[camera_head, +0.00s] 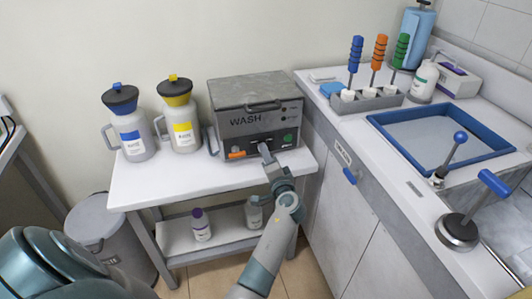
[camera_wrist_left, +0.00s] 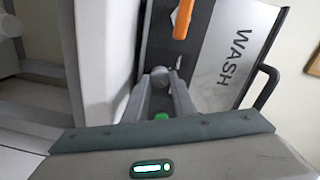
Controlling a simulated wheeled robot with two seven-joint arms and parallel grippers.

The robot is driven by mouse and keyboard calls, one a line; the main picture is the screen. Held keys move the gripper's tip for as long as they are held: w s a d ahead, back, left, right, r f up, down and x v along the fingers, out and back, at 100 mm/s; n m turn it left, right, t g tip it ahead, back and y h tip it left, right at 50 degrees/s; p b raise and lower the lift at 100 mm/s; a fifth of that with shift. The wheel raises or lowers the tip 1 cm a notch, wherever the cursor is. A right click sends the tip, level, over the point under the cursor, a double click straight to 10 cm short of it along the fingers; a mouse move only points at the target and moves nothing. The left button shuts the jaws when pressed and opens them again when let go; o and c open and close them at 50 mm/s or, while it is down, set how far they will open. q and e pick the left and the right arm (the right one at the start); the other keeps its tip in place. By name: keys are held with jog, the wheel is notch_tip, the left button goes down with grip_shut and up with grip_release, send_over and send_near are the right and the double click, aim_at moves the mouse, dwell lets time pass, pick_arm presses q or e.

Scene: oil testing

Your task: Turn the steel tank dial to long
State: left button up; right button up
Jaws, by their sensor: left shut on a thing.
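The grey steel tank (camera_head: 250,100), marked WASH, stands on the white table. Its front panel has an orange switch (camera_head: 237,155) at left and a green button (camera_head: 288,138) at right. My left gripper (camera_head: 265,150) reaches up to the lower middle of this panel. The dial's pointing direction cannot be read. The tank also shows there (camera_wrist_left: 228,50), with the orange switch (camera_wrist_left: 183,18). My right gripper is not in view.
Blue-label (camera_head: 132,140) and yellow-label (camera_head: 183,135) jugs stand left of the tank on the white table (camera_head: 150,185). A counter at right holds a blue-rimmed tray (camera_head: 384,122) and a rack of coloured-handled tools (camera_head: 372,102). Small bottles stand on the lower shelf.

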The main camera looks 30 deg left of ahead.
pick_arm(q)
jog(key=shift+w+r+m, duration=0.1)
jog(key=shift+m, duration=0.7)
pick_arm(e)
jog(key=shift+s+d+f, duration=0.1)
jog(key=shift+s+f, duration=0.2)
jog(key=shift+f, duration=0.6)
pick_arm(q)
jog(key=o, duration=1.1)
jog(key=shift+c, duration=0.2)
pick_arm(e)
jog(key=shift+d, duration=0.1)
